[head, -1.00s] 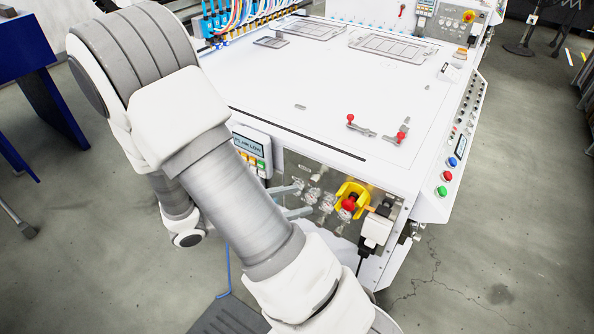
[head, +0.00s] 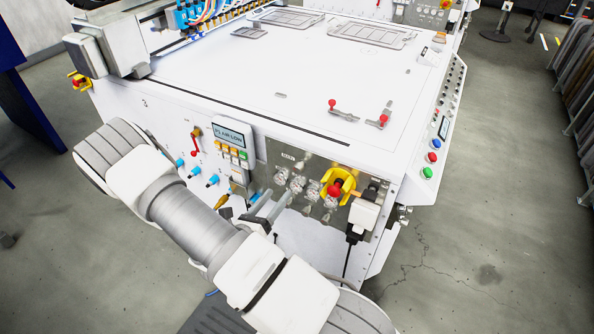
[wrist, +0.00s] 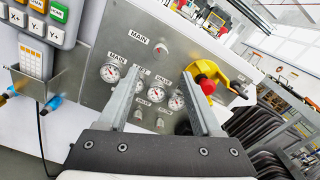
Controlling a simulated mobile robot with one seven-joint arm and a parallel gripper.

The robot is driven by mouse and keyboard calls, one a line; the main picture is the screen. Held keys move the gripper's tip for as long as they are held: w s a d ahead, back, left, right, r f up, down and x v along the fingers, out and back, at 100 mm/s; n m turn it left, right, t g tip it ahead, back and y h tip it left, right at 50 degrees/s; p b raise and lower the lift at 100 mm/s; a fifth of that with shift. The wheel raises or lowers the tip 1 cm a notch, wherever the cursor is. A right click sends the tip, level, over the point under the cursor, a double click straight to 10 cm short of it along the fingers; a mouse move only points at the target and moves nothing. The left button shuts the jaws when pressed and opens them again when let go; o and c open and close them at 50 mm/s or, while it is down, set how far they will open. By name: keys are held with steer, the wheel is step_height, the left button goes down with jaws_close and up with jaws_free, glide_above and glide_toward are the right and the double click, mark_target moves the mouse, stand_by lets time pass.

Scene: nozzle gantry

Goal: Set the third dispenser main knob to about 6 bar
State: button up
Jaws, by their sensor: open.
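In the wrist view, a grey dispenser panel (wrist: 100,40) tilts across the picture, with labels reading MAIN and several round white gauges (wrist: 110,73). A small round silver fitting (wrist: 161,48) sits beside the upper MAIN label. Small knobs (wrist: 160,122) sit below the gauges between my fingers. I cannot tell which one is the third dispenser main knob, and the gauge values are too small to read. My gripper (wrist: 163,74) is open and empty in front of the panel, its fingers covering part of it. The head view shows the gauges (head: 297,185) just right of my gripper (head: 272,201).
A red knob on a yellow mount (head: 336,190) sits right of the gauges, with a white plug and black cable (head: 362,217) beside it. A keypad with a display (head: 231,142) and blue fittings (head: 212,181) are to the left. The white tabletop (head: 270,75) is above.

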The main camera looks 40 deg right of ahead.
mark_target(296, 171)
steer(key=x, duration=1.2)
steer(key=shift+b, duration=0.4)
steer(key=shift+c, duration=0.2)
jaws_close()
